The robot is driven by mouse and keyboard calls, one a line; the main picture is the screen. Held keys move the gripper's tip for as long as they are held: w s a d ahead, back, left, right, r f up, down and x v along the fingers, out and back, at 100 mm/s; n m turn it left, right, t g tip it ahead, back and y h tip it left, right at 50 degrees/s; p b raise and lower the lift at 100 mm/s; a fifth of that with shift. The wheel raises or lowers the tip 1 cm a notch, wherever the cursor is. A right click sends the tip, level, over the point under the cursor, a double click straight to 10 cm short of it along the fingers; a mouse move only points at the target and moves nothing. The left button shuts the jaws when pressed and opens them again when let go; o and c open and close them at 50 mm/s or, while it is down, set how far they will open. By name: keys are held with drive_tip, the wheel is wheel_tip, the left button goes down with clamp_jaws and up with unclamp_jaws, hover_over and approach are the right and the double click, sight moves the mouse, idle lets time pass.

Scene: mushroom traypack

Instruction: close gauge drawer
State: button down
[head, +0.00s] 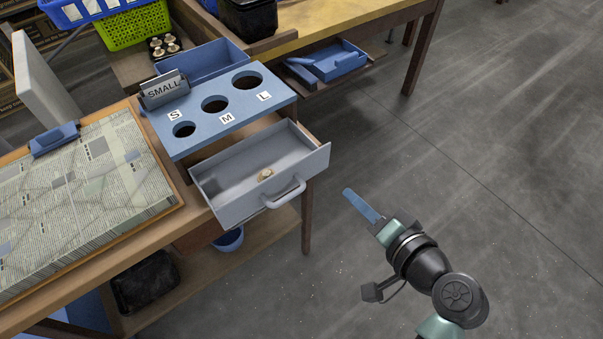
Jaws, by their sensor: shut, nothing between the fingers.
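The gauge drawer (233,205) is a grey open-topped box pulled out from under the blue gauge board (190,138). The board has three round holes marked S, M and L. A small pale mushroom (265,175) lies on the drawer floor near its front. The curved grey handle (287,193) is on the drawer's front face. My gripper (348,192) is to the right of the drawer, apart from the handle, over the floor. Its blue fingers are together with nothing seen between them and point up-left towards the drawer.
A sign reading SMALL (164,89) stands on the gauge board. A newspaper stack (85,200) lies at left on the bench. Behind are a green crate (135,25), several mushrooms (163,46) and a yellow table (330,20). The floor at right is clear.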

drive_tip(key=s+a+m+y+p, duration=0.25)
drive_tip(key=s+m+p, duration=0.2)
drive_tip(key=s, duration=0.55)
drive_tip(key=x, duration=1.3)
drive_tip(key=shift+w+f+n+y, duration=0.25)
drive_tip(key=shift+w+n+y, duration=0.1)
drive_tip(key=shift+y, duration=0.1)
drive_tip(key=b, duration=0.5)
approach(258, 159)
drive_tip(key=w+a+r, duration=0.1)
drive_tip(key=w+a, duration=0.1)
drive_tip(key=a, duration=0.1)
drive_tip(key=w+a+r, duration=0.1)
drive_tip(key=shift+w+a+r, duration=0.3)
drive_tip(key=shift+w+a+r+b, duration=0.1)
drive_tip(key=shift+w+a+b, duration=0.1)
drive_tip(key=shift+b, duration=0.1)
drive_tip(key=shift+r, duration=0.35)
